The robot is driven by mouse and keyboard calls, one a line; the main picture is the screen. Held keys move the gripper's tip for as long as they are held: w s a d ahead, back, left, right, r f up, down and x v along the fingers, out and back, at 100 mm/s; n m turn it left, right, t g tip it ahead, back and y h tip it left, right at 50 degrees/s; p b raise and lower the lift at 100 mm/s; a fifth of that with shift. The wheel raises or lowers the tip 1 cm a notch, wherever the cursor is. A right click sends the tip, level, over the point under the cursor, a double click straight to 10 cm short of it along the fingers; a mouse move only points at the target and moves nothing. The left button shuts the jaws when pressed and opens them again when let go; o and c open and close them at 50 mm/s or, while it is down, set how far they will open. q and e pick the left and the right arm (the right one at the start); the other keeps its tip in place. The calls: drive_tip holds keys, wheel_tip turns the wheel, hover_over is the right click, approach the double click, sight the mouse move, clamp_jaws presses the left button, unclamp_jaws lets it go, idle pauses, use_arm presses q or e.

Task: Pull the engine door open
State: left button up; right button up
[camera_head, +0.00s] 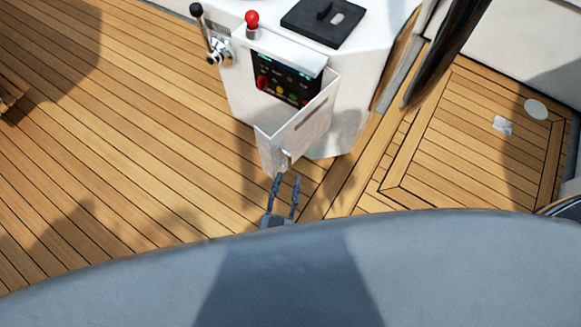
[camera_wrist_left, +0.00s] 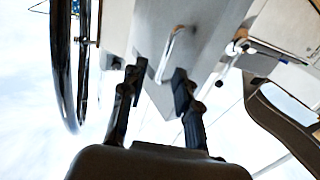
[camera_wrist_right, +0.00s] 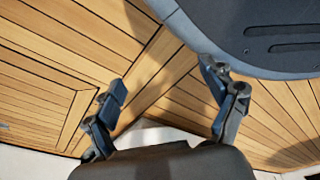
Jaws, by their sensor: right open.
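The white engine door (camera_head: 313,119) stands swung out from the white console in the head view, with a dark control panel (camera_head: 283,82) exposed behind it. A small metal handle (camera_head: 286,158) is near the door's free end. My left gripper (camera_head: 288,178) is just below that end, its two fingers apart. In the left wrist view the left gripper (camera_wrist_left: 158,80) is open, with the bar handle (camera_wrist_left: 172,52) in front of and between its fingertips; I cannot tell whether they touch it. My right gripper (camera_wrist_right: 165,82) is open and empty above the deck in the right wrist view.
The console (camera_head: 245,85) carries a red-knobbed lever (camera_head: 252,19), a black-knobbed lever (camera_head: 196,10) and a black hatch (camera_head: 323,20). A dark curved rim (camera_head: 445,50) stands to its right.

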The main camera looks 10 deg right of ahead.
use_arm(q)
drive_tip(key=v, duration=0.6)
drive_tip(key=shift+s, duration=0.15)
